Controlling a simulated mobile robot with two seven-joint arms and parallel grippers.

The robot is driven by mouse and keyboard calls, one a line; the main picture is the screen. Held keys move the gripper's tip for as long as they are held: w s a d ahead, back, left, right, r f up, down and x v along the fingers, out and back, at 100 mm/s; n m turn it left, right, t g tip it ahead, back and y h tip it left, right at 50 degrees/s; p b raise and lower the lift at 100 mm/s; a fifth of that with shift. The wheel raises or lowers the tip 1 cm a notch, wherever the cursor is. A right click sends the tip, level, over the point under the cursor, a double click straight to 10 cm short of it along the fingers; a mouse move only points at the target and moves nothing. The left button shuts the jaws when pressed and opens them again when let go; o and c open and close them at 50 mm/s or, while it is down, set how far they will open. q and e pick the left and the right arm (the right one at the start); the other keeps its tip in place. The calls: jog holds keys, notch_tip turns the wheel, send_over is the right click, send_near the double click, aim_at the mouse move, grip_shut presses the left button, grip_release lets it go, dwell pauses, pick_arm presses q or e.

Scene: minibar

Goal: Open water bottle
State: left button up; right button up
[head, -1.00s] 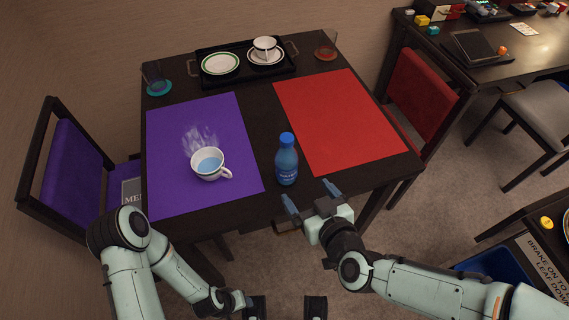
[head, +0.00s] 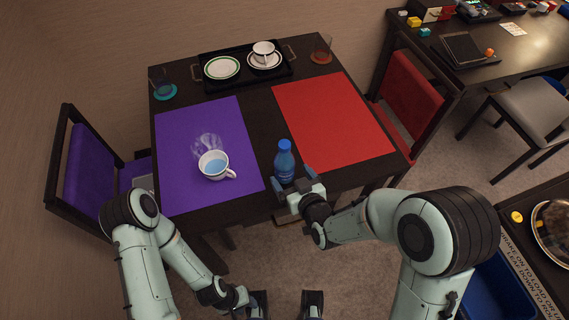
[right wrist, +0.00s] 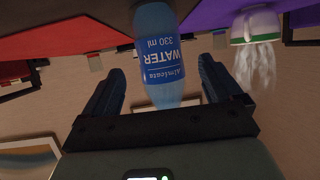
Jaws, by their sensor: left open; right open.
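The blue water bottle (head: 284,165) stands upright with its cap on near the front edge of the dark table, between the two mats. It also shows upside down in the right wrist view (right wrist: 160,55), where its label reads WATER and its top end is hidden behind the gripper body. My right gripper (head: 294,179) is open at the near side of the bottle. In the right wrist view its two fingers (right wrist: 160,85) lie to either side of the bottle, with gaps. My left gripper (head: 240,298) is low in front of the table, away from the bottle; its fingers are hard to make out.
A steaming white cup (head: 214,165) stands on the purple mat (head: 190,130), left of the bottle. The red mat (head: 330,120) is bare. A black tray (head: 225,85) with plates and a cup is at the back. Glasses stand at the back corners. Chairs flank the table.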

aim_at(285, 166)
jog(key=shift+r+p+x, duration=0.1)
jog(key=shift+p+x, duration=0.1)
jog(key=shift+x, duration=1.2)
jog(key=shift+r+p+x, duration=0.15)
jog(key=shift+x, duration=1.25)
jog(key=c, duration=1.3)
pick_arm(q)
jog(key=shift+w+r, duration=0.1)
jog(key=shift+r, duration=0.2)
pick_arm(e)
jog(key=shift+r, duration=0.15)
notch_tip(285, 166, up, 20)
jog(key=p, duration=0.4)
pick_arm(q)
jog(key=r, duration=0.1)
jog(key=w+r, duration=0.1)
jog(key=r, duration=0.2)
jog(key=shift+w+r, duration=0.35)
pick_arm(e)
jog(key=o, duration=0.5)
jog(key=c, duration=0.7)
